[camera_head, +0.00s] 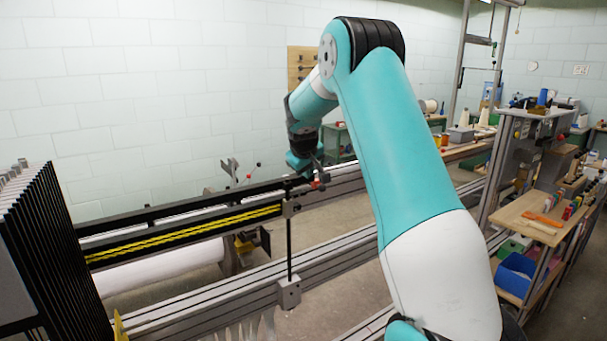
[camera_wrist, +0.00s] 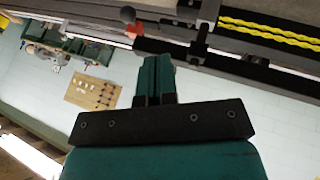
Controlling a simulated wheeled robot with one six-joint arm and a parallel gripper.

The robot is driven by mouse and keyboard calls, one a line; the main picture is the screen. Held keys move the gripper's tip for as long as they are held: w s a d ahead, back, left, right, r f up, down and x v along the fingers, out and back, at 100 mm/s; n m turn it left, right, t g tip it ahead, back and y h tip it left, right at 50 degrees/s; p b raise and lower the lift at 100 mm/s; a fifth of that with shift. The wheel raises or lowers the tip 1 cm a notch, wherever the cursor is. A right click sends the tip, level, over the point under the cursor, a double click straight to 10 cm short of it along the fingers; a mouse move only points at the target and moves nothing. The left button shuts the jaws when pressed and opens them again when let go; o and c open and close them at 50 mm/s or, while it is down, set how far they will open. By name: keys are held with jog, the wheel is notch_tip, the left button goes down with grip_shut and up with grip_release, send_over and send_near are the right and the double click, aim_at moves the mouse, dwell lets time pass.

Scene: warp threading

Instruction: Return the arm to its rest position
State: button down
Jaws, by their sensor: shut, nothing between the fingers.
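My teal and white arm arches up across the middle of the head view and bends down to the left. My gripper (camera_head: 318,180) is at its end, near the right end of the dark rail with the yellow strands (camera_head: 190,236). In the wrist view my gripper (camera_wrist: 155,62) has its two teal fingers together with nothing between them. The yellow strands (camera_wrist: 270,30) and the dark rail (camera_wrist: 240,62) show at the upper right there. I cannot tell whether the fingertips touch the rail or a small part beside it.
A black finned block (camera_head: 50,250) stands at the left. A metal frame beam (camera_head: 200,303) runs along the front. A wooden side table (camera_head: 525,218) and a blue bin (camera_head: 515,275) are at the right. A peg board (camera_wrist: 92,92) hangs on the pale wall.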

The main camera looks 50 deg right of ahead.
jog(key=shift+s+a+r, duration=0.1)
jog(key=shift+r, duration=0.15)
jog(key=shift+a, duration=0.1)
jog(key=s+a+r+n+y, duration=0.2)
jog(key=s+a+y, duration=0.15)
jog(key=a, duration=1.15)
jog(key=s+a+r+n+y, duration=0.15)
jog(key=s+a, duration=0.25)
jog(key=a, duration=1)
jog(key=s+a+n+g+y, duration=0.2)
jog(key=s+a, duration=0.6)
jog(key=s, duration=0.4)
jog(key=s+a+n+g+y, duration=0.2)
jog(key=s+a, duration=0.6)
jog(key=s, duration=0.4)
jog(key=shift+s+a+f+n+y, duration=0.3)
jog(key=shift+s+f+n, duration=0.15)
jog(key=shift+n, duration=0.1)
